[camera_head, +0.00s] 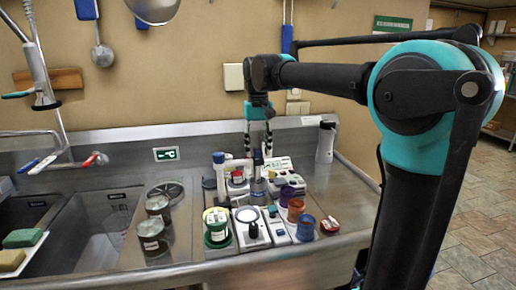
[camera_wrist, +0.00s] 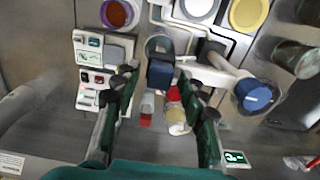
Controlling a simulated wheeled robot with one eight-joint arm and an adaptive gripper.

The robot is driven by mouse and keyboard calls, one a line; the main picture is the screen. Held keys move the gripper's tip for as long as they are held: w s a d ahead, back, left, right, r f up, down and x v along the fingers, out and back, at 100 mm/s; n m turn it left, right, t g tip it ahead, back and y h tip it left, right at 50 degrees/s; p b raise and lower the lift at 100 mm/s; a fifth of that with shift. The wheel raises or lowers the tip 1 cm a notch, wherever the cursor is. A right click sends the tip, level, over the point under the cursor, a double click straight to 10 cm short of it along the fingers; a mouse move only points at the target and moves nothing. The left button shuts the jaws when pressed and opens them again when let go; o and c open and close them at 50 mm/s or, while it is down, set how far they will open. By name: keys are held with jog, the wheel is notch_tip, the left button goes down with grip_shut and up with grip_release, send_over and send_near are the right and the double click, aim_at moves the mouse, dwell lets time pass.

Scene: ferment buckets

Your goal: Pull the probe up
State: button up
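My gripper (camera_head: 258,146) points down over the counter's cluster of instruments. In the wrist view my gripper (camera_wrist: 160,84) has its two dark green fingers spread wide. A dark blue piece (camera_wrist: 160,72), which looks like the probe's head, stands between the fingertips with gaps on both sides. The dark blue piece also shows in the head view (camera_head: 258,158), just below the fingers, above a grey and blue holder (camera_head: 258,188). I see no clear contact. The probe's lower part is hidden.
A white arm with a blue cap (camera_wrist: 254,94) reaches close to the right finger. White meters (camera_wrist: 92,90) lie left. A sink (camera_head: 85,235) is at left.

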grip_shut()
notch_tip(320, 180, up, 6)
dwell(0.5)
jog(key=shift+o, duration=1)
grip_release()
notch_tip(320, 180, up, 12)
